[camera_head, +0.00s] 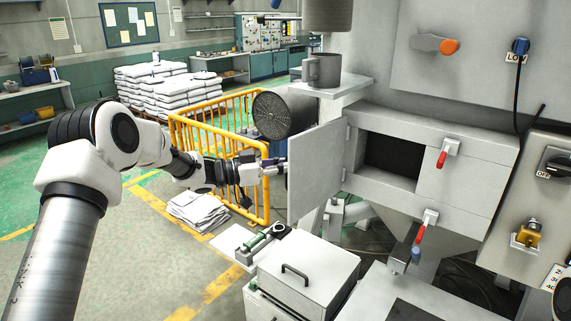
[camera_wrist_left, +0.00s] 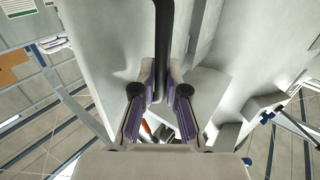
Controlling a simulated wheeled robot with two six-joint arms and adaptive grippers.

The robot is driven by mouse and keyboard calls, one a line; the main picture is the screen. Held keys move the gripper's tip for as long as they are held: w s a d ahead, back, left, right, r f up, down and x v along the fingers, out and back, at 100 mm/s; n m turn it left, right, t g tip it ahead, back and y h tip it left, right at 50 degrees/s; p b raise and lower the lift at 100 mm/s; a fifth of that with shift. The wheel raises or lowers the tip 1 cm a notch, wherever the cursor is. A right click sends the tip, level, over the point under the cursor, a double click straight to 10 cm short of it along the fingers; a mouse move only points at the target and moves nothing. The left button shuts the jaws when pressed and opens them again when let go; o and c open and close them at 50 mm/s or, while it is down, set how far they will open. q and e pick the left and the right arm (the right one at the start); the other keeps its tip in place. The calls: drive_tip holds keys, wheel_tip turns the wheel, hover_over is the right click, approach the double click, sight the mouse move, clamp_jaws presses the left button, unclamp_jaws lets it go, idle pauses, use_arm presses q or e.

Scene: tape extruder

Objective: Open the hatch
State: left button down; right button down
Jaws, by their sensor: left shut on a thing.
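The hatch door (camera_head: 316,172) is a grey panel swung out to the left of the machine, hinged at its right edge. The dark hatch opening (camera_head: 390,163) is uncovered. My left gripper (camera_head: 281,164) is at the door's left side, and the door hides part of its fingertips. In the left wrist view, my left gripper's purple-padded fingers (camera_wrist_left: 162,80) close around a dark hatch handle (camera_wrist_left: 164,40) on the pale door. My right gripper does not show.
Two red-handled latches (camera_head: 443,157) (camera_head: 424,228) are on the machine right of and below the opening. A grey mug (camera_head: 322,70) stands on a shelf above the door. A yellow railing (camera_head: 220,125) stands behind my left arm. A grey box (camera_head: 308,273) is below the door.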

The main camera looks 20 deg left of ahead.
use_arm(q)
drive_tip(key=c, duration=1.2)
unclamp_jaws()
drive_tip(key=shift+d, duration=0.1)
drive_tip(key=shift+w+d, duration=0.1)
drive_tip(key=v, duration=1.1)
drive_tip(key=shift+s+a, duration=0.3)
